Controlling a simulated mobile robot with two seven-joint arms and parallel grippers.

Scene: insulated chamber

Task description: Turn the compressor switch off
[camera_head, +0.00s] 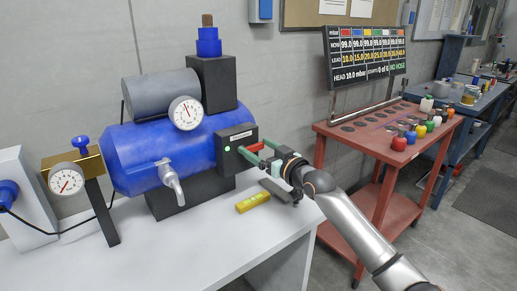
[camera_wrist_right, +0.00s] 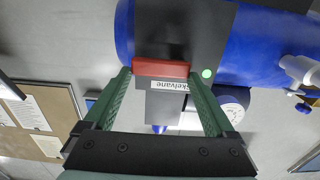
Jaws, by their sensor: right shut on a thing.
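The compressor is a blue tank (camera_head: 140,150) on a white table, with a dark switch box (camera_head: 228,137) on its right end. The box bears a white label and a lit green lamp (camera_head: 227,149). The red switch lever (camera_head: 256,147) sticks out of the box; it also shows in the right wrist view (camera_wrist_right: 161,68). My right gripper (camera_head: 250,152) reaches in from the right, its green fingers at the box. In the wrist view its fingertips (camera_wrist_right: 160,74) are at the two ends of the red lever, shut on it. My left gripper is not in view.
A red cart (camera_head: 365,138) with a display board and several colored bottles stands to the right. A gauge stand (camera_head: 75,170) is at left.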

